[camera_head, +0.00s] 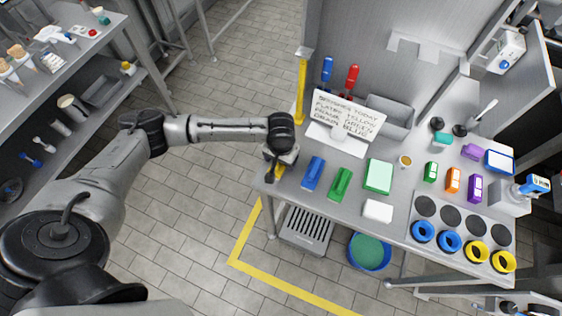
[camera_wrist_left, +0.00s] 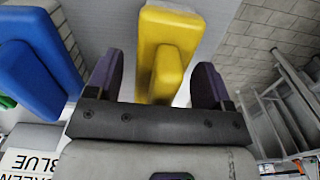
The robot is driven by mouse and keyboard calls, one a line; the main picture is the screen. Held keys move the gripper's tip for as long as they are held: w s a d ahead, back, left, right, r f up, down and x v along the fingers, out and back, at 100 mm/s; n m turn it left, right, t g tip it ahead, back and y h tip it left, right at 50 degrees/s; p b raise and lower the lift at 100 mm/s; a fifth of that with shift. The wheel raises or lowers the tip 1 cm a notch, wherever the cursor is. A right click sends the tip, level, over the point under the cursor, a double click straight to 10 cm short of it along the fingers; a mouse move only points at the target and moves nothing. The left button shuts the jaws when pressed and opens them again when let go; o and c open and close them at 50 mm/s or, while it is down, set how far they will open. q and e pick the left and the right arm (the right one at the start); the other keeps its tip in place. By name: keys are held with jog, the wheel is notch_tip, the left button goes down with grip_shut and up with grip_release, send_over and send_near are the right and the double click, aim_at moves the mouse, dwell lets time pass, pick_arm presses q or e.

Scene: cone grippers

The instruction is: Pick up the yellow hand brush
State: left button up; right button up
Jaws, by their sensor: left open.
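The yellow hand brush (camera_wrist_left: 167,62) lies at the left end of the steel table. In the left wrist view it sits between the two dark fingers of my left gripper (camera_wrist_left: 155,80), with a small gap showing on each side. In the head view my left gripper (camera_head: 279,170) is over the brush, and only a small yellow part (camera_head: 279,172) shows under it. My left gripper is open around the brush. My right gripper is not in view.
A blue brush (camera_head: 313,173) and a green brush (camera_head: 340,184) lie to the right of the yellow one. A lettered sign (camera_head: 347,117) stands behind. A yellow post (camera_head: 301,90) rises at the table's back left. Floor lies left of the table.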

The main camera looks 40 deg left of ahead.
pick_arm(q)
jog(key=shift+c, duration=0.4)
jog(key=c, duration=0.9)
jog(key=shift+r, duration=0.1)
jog(key=shift+c, duration=0.3)
notch_tip(320, 180, up, 4)
jog(key=shift+f+p, duration=0.15)
jog(key=shift+p, duration=0.25)
jog(key=w+d+r, duration=0.1)
jog(key=d+r, duration=0.1)
jog(key=d, duration=0.1)
jog(key=w+d+r, duration=0.1)
jog(key=d+r, duration=0.1)
jog(key=d, duration=0.1)
jog(key=w+d+r, duration=0.2)
jog(key=d, duration=0.2)
jog(key=shift+r+p, duration=0.2)
jog(key=shift+p, duration=0.2)
jog(key=shift+w+d+r, duration=0.25)
jog(key=shift+d+r, duration=0.1)
jog(key=shift+d, duration=0.05)
